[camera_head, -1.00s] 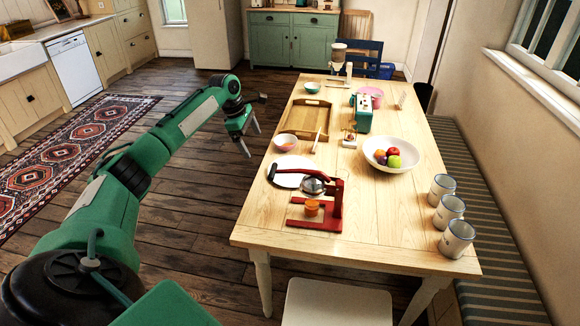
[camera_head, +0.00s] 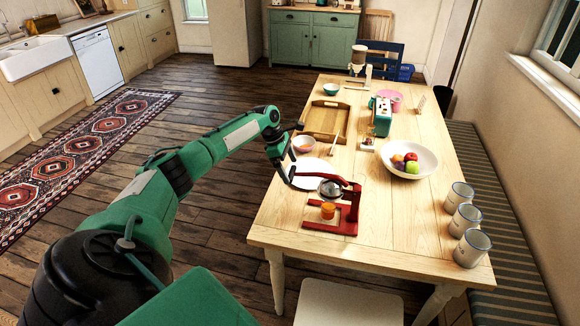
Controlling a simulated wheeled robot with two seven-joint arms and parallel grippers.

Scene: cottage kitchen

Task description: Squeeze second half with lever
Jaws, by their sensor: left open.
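A red lever press (camera_head: 351,212) stands near the left front of the wooden table. Its lever reaches left from the upright, with a dark handle at the end, and a metal dome (camera_head: 330,189) hangs below the lever. A small orange cup-like thing (camera_head: 328,210) sits under the dome; what is in it is too small to tell. My left gripper (camera_head: 291,170) is open at the table's left edge, right by the lever's handle end. I cannot tell whether the fingers touch the handle or are around it. My right gripper is not in view.
A white plate (camera_head: 312,168) lies behind the press, with a pinkish bowl (camera_head: 304,143) and wooden tray (camera_head: 326,119) beyond. A fruit bowl (camera_head: 428,166) and several mugs (camera_head: 467,217) stand to the right. The table's front middle is clear.

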